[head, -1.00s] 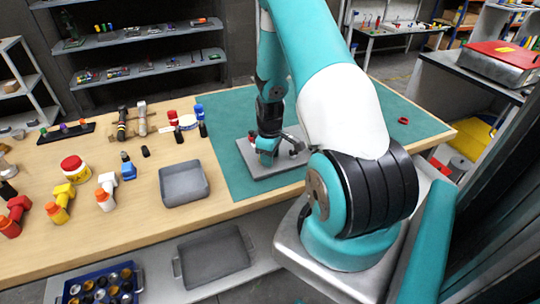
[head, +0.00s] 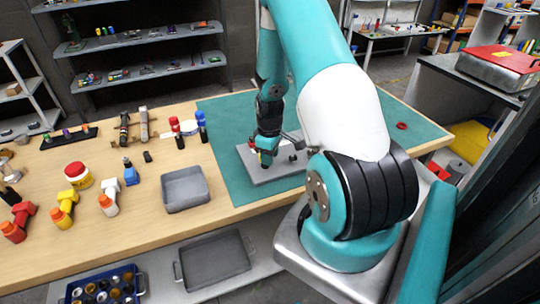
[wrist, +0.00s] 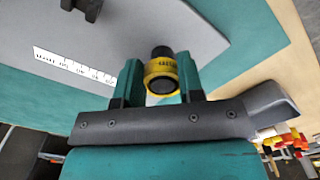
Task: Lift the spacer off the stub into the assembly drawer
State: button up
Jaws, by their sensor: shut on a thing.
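A yellow ring with dark markings, which looks like the spacer (wrist: 161,76), sits between the two green fingers of my gripper (wrist: 160,84) in the wrist view. The fingers are shut on its sides. A black round end shows at the ring's far side; I cannot tell whether it is the stub or part of the spacer. In the head view my gripper (head: 265,156) is over the grey plate (head: 245,157) on the green mat, with a bit of yellow at its tip. A grey open tray (head: 185,204), possibly the assembly drawer, stands left of the mat.
A white ruler strip (wrist: 75,66) lies on the plate. Several coloured fittings stand on the wooden bench at left, including a red-and-white jar (head: 77,176). Another grey tray (head: 213,262) and a blue crate (head: 78,292) sit on the lower shelf. A red ring (head: 402,125) lies at the mat's right.

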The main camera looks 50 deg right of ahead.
jog(key=shift+r+p, duration=1.25)
jog(key=shift+r, duration=0.6)
jog(key=shift+f, duration=0.1)
